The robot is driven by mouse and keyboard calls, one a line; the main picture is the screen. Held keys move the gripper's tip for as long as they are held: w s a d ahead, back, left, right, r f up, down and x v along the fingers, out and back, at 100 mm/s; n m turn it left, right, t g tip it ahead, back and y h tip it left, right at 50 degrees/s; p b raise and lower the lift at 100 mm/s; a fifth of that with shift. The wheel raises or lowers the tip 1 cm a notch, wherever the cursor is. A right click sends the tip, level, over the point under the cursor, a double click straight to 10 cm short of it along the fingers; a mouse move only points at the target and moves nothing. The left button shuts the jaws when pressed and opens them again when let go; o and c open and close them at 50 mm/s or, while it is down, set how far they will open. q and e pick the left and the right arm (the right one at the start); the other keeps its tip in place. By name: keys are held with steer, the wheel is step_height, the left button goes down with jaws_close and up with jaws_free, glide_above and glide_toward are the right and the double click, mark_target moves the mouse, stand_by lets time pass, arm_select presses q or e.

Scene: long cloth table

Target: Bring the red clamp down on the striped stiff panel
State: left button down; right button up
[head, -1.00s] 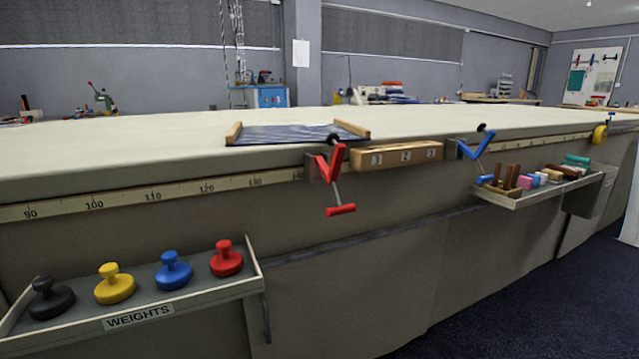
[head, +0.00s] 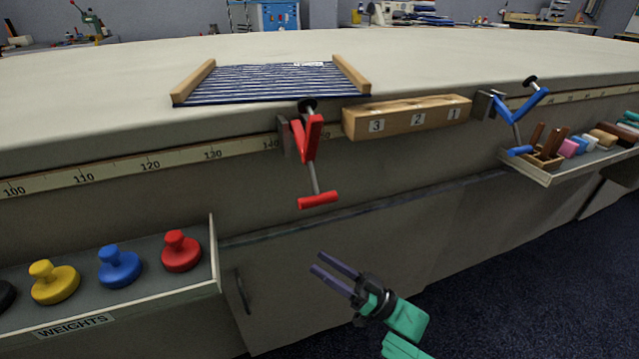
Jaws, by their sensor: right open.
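The red clamp (head: 311,138) is fixed at the table's front edge, with its black pad (head: 307,104) raised at the top and its red T-handle (head: 318,200) hanging below. The striped stiff panel (head: 265,83), navy and white with a wooden bar at each side, lies flat on the table just behind the clamp. The pad shows in front of the panel's near edge; I cannot tell whether they touch. My right gripper (head: 328,270) is open and empty, below the red handle and apart from it, in front of the table's side. My left gripper is not in view.
A numbered wooden block (head: 408,117) sits right of the red clamp, and a blue clamp (head: 518,108) beyond it. A weights tray (head: 215,262) juts out at lower left. Another tray (head: 527,170) with blocks and brushes juts out at right. The cloth table top (head: 450,60) is mostly clear.

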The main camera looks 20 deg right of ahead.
steer(key=d+r+n+g+y+p, duration=0.2)
steer(key=d+r+n+g+y, duration=0.35)
steer(key=r+g, duration=0.35)
steer(key=n+g+p, duration=0.2)
steer(key=n+g, duration=0.3)
steer(key=g, duration=0.1)
glide_toward(321, 195)
steer(key=shift+m, duration=0.25)
steer(key=x, duration=0.9)
steer(key=shift+a+f+p, duration=0.25)
steer(key=shift+a+p, duration=0.15)
steer(key=shift+a, duration=0.1)
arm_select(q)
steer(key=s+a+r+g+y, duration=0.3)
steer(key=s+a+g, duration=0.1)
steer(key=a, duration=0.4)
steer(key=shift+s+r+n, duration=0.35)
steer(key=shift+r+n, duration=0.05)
arm_select(e)
jaws_close()
steer(key=shift+r, duration=0.1)
